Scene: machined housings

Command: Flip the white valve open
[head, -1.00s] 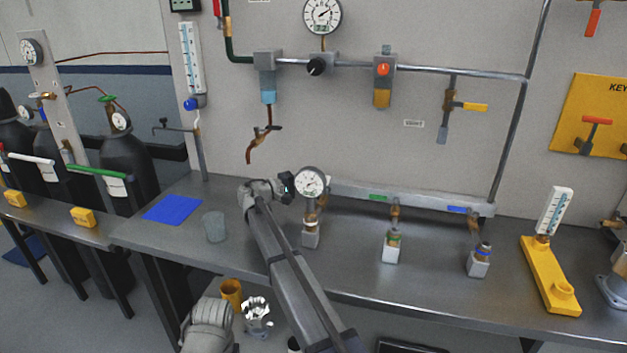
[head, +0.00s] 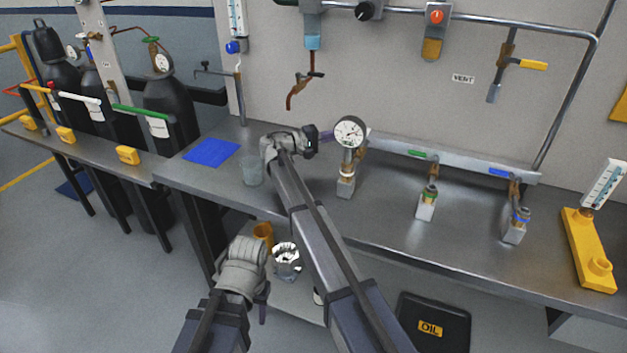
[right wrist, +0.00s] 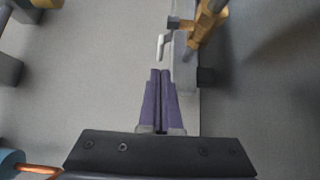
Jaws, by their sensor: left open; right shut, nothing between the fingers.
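In the right wrist view, a small white lever (right wrist: 161,46), which looks like the white valve's handle, stands beside a grey block on the pale bar. My right gripper (right wrist: 161,72) is shut and empty, its purple fingertips just short of the lever; I cannot tell if they touch. In the head view my right gripper (head: 328,136) is just left of the round gauge (head: 349,132). The white lever cannot be made out there, probably hidden by the gauge. My left gripper (head: 262,298) is open and low, in front of the bench, far from the valve.
The bar on the bench also carries a green lever (head: 417,153) and a blue lever (head: 497,172). A glass beaker (head: 252,171) and blue mat (head: 211,152) lie left of my right arm. A yellow flowmeter stand (head: 588,250) is at right. The front middle bench (head: 385,232) is clear.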

